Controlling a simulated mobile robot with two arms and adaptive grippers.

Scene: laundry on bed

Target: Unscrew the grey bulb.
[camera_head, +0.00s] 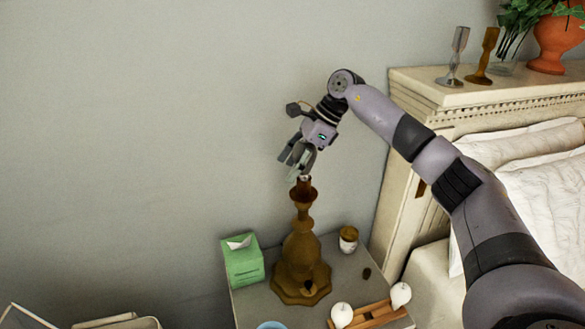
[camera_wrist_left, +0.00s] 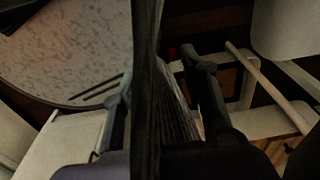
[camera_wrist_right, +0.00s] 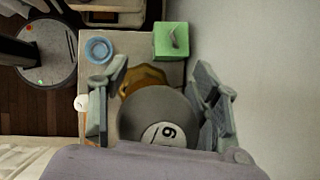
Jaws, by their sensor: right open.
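The grey bulb (camera_wrist_right: 155,105) is a round globe with a numbered white patch, seen in the right wrist view. It sits between the spread fingers of my right gripper (camera_wrist_right: 158,105), with a finger on each side; contact cannot be told. In the head view my right gripper (camera_head: 299,160) is tilted down just over the top of the brown lamp base (camera_head: 301,250), and its fingers largely hide the bulb. The lamp base stands upright on the nightstand (camera_head: 253,301). My left gripper (camera_wrist_left: 162,95) shows only in its wrist view, fingers apart, with a dark strip between them.
A green tissue box (camera_head: 242,262), a small jar (camera_head: 348,240) and a blue bowl (camera_head: 270,325) stand around the lamp. Two white bulbs (camera_head: 341,315) (camera_head: 401,295) sit on a wooden rack (camera_head: 372,315). The bed headboard (camera_head: 405,150) is to the right; plain wall is behind.

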